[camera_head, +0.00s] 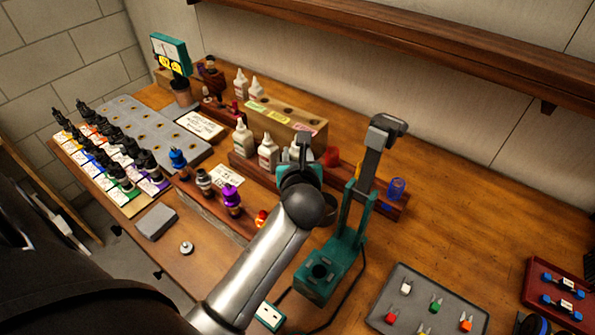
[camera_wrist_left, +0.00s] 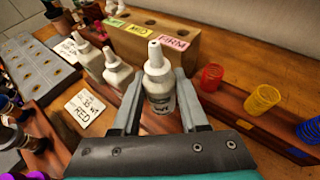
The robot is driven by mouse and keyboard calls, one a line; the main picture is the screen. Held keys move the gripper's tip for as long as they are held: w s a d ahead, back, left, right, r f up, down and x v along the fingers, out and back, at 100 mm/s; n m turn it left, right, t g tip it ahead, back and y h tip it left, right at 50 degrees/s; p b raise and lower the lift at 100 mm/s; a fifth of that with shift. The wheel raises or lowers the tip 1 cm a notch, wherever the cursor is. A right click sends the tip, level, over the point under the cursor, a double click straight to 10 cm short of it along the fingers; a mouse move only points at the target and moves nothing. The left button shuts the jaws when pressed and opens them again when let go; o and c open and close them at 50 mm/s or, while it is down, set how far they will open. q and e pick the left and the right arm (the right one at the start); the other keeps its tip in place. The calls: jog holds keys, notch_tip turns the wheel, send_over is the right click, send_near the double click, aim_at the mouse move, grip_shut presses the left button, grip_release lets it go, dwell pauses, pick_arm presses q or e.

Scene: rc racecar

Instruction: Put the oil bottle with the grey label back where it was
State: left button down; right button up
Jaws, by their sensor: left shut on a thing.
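My left gripper (camera_head: 304,150) is at the brown wooden rack, right of two white bottles. In the left wrist view its fingers (camera_wrist_left: 160,103) are shut on a white oil bottle (camera_wrist_left: 158,75), which stands upright with a greyish label partly between the fingers. Its base is hidden, so I cannot tell whether it touches the rack. In the head view the gripper mostly hides this bottle. Two similar white bottles stand to its left, the nearer (camera_head: 268,152) and the farther (camera_head: 242,138). My right gripper is not in view.
A wooden block (camera_head: 290,113) with SOFT, MED and FIRM labels stands behind. Red, yellow and blue springs (camera_head: 397,190) sit on the rack to the right. A teal stand (camera_head: 330,270) with a grey upright is close right of my arm. A grey tray (camera_head: 430,310) lies front right.

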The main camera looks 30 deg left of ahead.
pick_arm(q)
notch_tip(320, 180, down, 4)
jog(key=shift+f+b, duration=0.2)
jog(key=shift+b, duration=0.6)
jog(key=shift+r, duration=0.1)
jog(key=shift+c, duration=2.2)
grip_release()
jog(key=shift+f, duration=0.2)
jog(key=shift+r, duration=0.25)
jog(key=p+v, duration=0.2)
jog(key=v, duration=1)
